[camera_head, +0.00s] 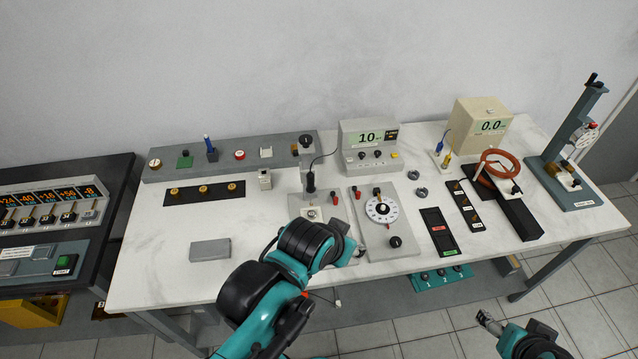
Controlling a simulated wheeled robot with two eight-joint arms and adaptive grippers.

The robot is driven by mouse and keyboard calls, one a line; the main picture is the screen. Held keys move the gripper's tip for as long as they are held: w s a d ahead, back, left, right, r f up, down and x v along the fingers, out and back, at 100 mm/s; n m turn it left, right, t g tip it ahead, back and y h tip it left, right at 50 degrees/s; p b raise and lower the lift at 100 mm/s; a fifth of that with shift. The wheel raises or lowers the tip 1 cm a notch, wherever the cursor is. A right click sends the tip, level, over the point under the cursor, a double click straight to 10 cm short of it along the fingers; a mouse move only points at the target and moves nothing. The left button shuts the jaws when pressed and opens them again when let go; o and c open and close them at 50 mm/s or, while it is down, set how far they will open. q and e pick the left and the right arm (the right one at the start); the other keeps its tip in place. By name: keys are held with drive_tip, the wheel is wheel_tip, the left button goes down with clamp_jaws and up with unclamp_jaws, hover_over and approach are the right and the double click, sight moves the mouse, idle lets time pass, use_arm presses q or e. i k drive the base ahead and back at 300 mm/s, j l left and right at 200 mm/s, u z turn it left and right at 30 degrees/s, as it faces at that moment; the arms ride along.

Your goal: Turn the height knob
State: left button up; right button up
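No label reading "height" is legible, so I cannot tell for certain which knob is meant. A tall grey stand (571,130) at the right end of the table has a black knob or handle (591,79) at its top. A black knob (395,242) also sits below the white dial (382,209) on a grey panel.
A display box reading 10 (369,141) stands at the back middle. A cream box reading 0.0 (478,127) and a copper-coloured coil (497,166) stand right of it. A grey block (210,250) lies front left. Bare white tabletop (150,285) surrounds it.

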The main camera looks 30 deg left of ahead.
sight(306, 140)
drive_tip(key=u, duration=1.2)
